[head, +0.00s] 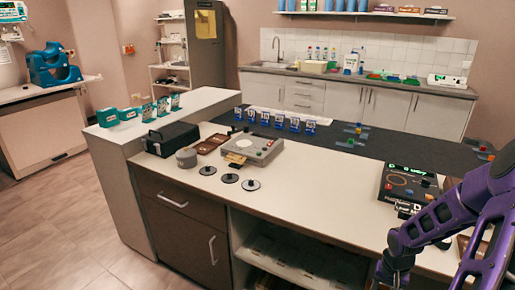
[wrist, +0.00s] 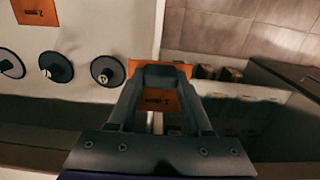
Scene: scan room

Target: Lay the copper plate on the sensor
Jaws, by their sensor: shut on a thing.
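My gripper (wrist: 160,95) is shut on an orange-brown copper plate (wrist: 185,69) with dark lettering in the wrist view. The plate shows between and beyond the jaws, which cover part of it. In the head view my purple arm reaches in at the right; the gripper tips and held plate cannot be made out there. A black unit (head: 408,183) with a lit green display and an orange ring on top lies on the counter left of and behind my arm. It looks like the sensor, but I cannot read its label.
Another orange plate (wrist: 38,12) and several black discs (wrist: 107,70) lie on the pale counter. In the head view a grey device (head: 253,147), a black box (head: 172,138) and discs (head: 229,178) stand at the left. The counter (head: 325,195) between them and the black unit is clear.

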